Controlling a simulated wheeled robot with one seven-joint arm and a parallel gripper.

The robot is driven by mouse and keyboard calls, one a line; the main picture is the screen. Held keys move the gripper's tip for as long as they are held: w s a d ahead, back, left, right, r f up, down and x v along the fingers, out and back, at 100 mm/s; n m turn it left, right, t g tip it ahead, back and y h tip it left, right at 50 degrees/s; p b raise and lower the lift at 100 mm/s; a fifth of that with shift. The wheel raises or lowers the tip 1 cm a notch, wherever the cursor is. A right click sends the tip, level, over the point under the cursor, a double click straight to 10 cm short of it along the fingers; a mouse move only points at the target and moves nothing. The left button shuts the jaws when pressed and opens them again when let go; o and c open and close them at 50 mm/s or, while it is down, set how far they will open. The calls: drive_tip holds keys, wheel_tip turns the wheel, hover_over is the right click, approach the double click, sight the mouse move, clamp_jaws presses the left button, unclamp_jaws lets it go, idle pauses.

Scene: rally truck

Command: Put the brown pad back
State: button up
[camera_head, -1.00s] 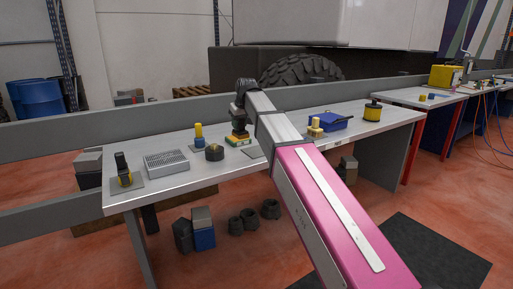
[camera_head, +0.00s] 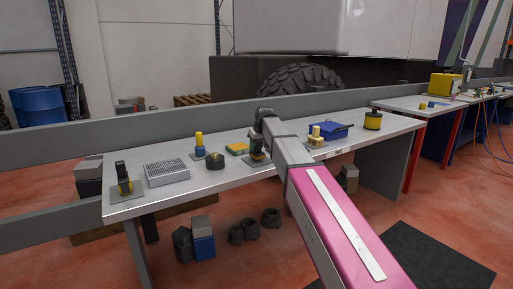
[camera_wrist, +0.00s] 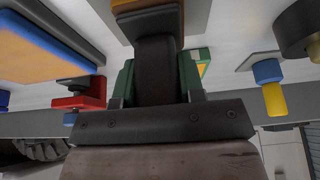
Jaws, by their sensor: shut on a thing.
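My gripper (camera_head: 258,140) is low over the middle of the near bench, shut on the dark handle (camera_wrist: 155,70) of the brown pad. In the wrist view, the brown-orange pad (camera_wrist: 145,8) is at the far end of that handle, at the top edge and partly cut off. In the head view it is small and partly hidden by my gripper. A flat grey mat (camera_wrist: 197,20) lies behind the pad. Whether the pad touches the mat I cannot tell.
The green and yellow block (camera_head: 237,148) lies just left of my gripper. A dark round piece (camera_head: 215,160) and a blue-yellow peg (camera_head: 199,143) stand further left. A yellow block (camera_head: 316,137) and a blue case (camera_head: 333,131) are to the right.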

drive_tip(key=shift+f, duration=0.35)
drive_tip(key=shift+f, duration=0.25)
drive_tip(key=o, duration=1)
